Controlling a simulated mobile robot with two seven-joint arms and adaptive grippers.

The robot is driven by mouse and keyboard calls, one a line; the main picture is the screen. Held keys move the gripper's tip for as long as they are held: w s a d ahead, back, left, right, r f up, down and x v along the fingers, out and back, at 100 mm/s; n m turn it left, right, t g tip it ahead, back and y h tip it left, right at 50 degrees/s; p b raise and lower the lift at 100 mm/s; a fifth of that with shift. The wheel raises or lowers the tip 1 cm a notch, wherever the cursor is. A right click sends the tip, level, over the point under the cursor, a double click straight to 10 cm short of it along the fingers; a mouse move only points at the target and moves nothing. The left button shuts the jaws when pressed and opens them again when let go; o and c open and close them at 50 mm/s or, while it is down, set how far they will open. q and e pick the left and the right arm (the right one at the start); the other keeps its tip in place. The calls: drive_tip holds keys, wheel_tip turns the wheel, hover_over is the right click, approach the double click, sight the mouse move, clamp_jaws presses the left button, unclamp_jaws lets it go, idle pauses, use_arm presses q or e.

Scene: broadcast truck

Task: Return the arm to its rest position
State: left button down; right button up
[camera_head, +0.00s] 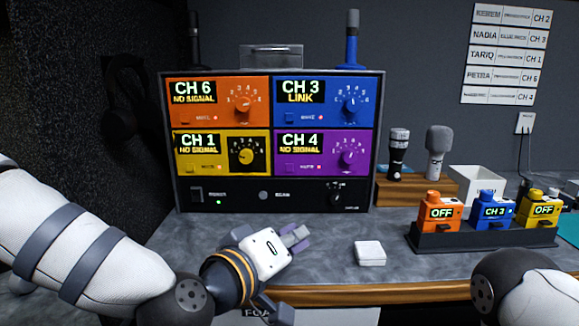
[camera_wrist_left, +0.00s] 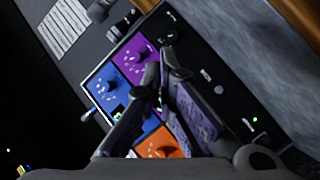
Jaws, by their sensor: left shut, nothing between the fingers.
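My left arm comes in from the left in the head view. Its gripper (camera_head: 298,238) is over the grey counter, in front of the receiver rack, with its fingers pointing right and slightly up. The gripper is shut and empty; its closed fingers also show in the left wrist view (camera_wrist_left: 160,95). The rack (camera_head: 280,200) has orange CH 6, blue CH 3, yellow CH 1 and purple CH 4 modules. The CH 3 display reads LINK; the others read NO SIGNAL. Part of my right arm (camera_head: 520,290) shows at the lower right, with its gripper out of view.
A small white box (camera_head: 369,253) lies on the counter right of my left gripper. A dark charging tray (camera_head: 480,238) holds orange, blue and yellow packs at the right. Two microphones stand in a wooden block (camera_head: 415,190) behind. The counter's wooden front edge (camera_head: 400,293) runs below.

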use_arm(q)
drive_tip(key=s+a+f+m+g+y, duration=0.1)
drive_tip(key=s+a+f+g, duration=0.15)
drive_tip(key=s+f, duration=0.45)
drive_tip(key=s+a+f+g+y, duration=0.1)
drive_tip(key=s+a+f+g, duration=0.15)
drive_tip(key=f, duration=0.75)
drive_tip(key=s+a+f+m+g+y, duration=0.1)
drive_tip(key=s+a+f+g, duration=0.15)
drive_tip(key=s+f, duration=0.45)
drive_tip(key=s+a+f+g+y, duration=0.1)
drive_tip(key=s+a+f+g, duration=0.1)
drive_tip(key=s+a+f, duration=0.2)
drive_tip(key=s+a+f+g+y, duration=0.2)
drive_tip(key=s+a, duration=0.4)
drive_tip(key=s, duration=0.5)
drive_tip(key=s+a+f+m+g+y, duration=0.1)
drive_tip(key=s+a+f+g, duration=0.3)
drive_tip(key=s, duration=0.4)
wheel_tip(320, 180, down, 2)
drive_tip(key=shift+s+a+f+y, duration=0.2)
drive_tip(key=shift+a+y, duration=0.3)
drive_tip(key=shift+a, duration=0.4)
